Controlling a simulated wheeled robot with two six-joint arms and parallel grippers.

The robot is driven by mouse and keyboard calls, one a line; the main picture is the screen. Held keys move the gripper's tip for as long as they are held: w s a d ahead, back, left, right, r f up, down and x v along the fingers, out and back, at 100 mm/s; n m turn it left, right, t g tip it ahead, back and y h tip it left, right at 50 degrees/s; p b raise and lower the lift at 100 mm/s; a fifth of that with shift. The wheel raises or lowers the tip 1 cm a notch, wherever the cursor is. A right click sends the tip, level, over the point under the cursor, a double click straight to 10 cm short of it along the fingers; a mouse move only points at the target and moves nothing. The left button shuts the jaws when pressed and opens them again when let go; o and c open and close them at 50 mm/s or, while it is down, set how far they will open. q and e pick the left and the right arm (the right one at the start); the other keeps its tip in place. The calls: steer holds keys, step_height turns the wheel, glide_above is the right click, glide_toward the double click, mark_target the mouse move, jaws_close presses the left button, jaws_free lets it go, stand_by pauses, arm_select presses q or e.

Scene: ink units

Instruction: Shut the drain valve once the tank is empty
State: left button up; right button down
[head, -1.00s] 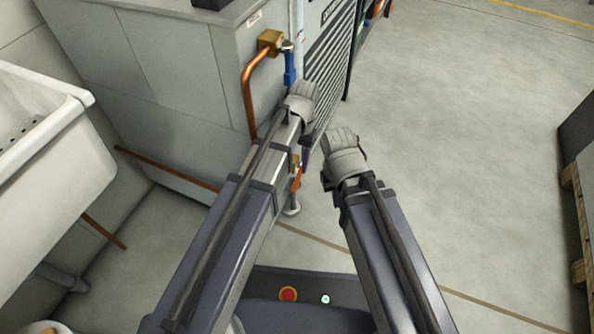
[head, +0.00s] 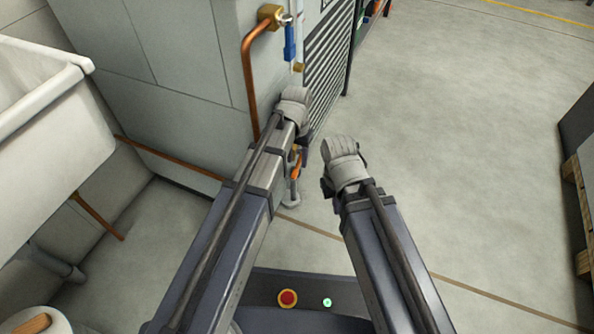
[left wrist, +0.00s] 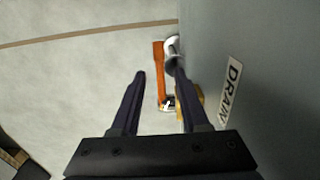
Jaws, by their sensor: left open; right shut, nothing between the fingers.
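The drain valve shows in the left wrist view as an orange lever (left wrist: 159,78) with a brass body (left wrist: 199,98), beside a wall label (left wrist: 229,90) reading DRAIN. The lever lies in line with a pale pipe end. In the head view the orange lever (head: 296,160) is partly hidden by my left arm. My left gripper (left wrist: 157,60) is open; the lever appears between its fingers, apparently beyond them and not gripped. In the head view its grey wrist sits above the valve. My right gripper (head: 341,150) is shut and empty, to the right over the floor. The tank's water level is not visible.
A blue-handled valve (head: 289,42) with a brass body and copper pipe (head: 247,85) is higher on the grey unit (head: 190,55). A white sink (head: 50,100) is at left. A pallet (head: 577,200) stands at the right edge.

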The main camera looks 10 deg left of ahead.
mark_target(297, 166)
arm_select(q)
step_height(297, 166, down, 4)
steer(key=b, duration=0.3)
steer(key=shift+f, duration=0.1)
steer(key=shift+c, duration=0.2)
jaws_close()
stand_by(1.0)
